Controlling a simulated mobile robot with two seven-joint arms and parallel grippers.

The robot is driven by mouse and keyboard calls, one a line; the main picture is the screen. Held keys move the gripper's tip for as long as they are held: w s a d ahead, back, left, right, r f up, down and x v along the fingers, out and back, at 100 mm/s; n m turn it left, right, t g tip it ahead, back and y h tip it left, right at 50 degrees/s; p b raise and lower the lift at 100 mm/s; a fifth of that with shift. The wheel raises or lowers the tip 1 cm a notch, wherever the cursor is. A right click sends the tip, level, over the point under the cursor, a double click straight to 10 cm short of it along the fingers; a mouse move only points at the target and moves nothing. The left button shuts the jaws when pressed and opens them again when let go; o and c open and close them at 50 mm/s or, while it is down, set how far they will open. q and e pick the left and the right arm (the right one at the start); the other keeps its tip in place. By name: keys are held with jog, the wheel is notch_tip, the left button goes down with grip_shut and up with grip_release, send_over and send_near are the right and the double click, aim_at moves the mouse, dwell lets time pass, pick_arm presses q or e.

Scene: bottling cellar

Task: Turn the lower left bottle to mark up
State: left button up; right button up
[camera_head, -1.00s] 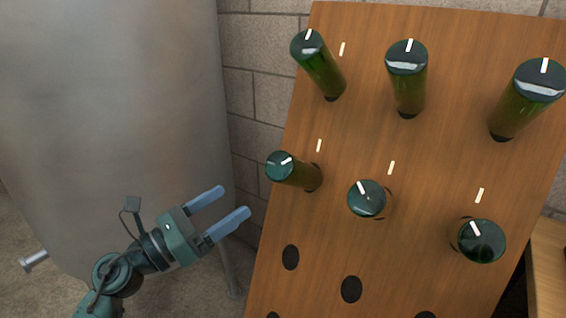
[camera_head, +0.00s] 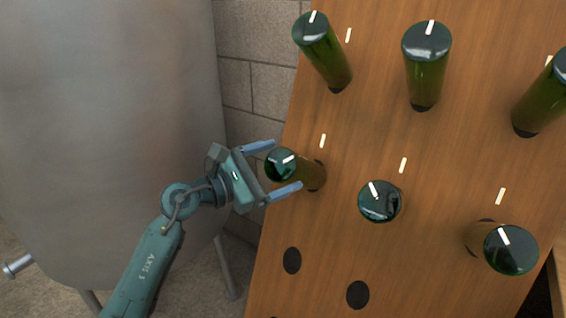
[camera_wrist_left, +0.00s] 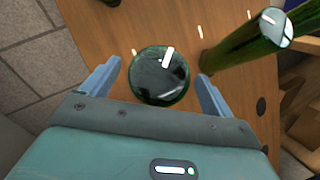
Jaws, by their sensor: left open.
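The lower left bottle (camera_head: 282,165) sticks out of the wooden rack board, its dark green base towards me. The white mark on its base is tilted to the right of upright in the head view. A white board mark (camera_head: 322,141) sits above and right of it. My left gripper (camera_head: 279,167) is open, with one finger above the bottle's end and one below. In the left wrist view the bottle (camera_wrist_left: 159,78) lies between the two fingers, with gaps on both sides. My right gripper is not in view.
The wooden board (camera_head: 390,130) holds several other bottles, including the lower middle one (camera_head: 380,203) to the right. Empty holes (camera_head: 292,261) lie below. A large grey tank (camera_head: 110,100) stands at the left, behind my arm.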

pick_arm(q)
jog(key=shift+x, duration=0.95)
jog(key=c, duration=1)
jog(key=shift+n+p, duration=0.3)
jog(key=shift+p, duration=0.1)
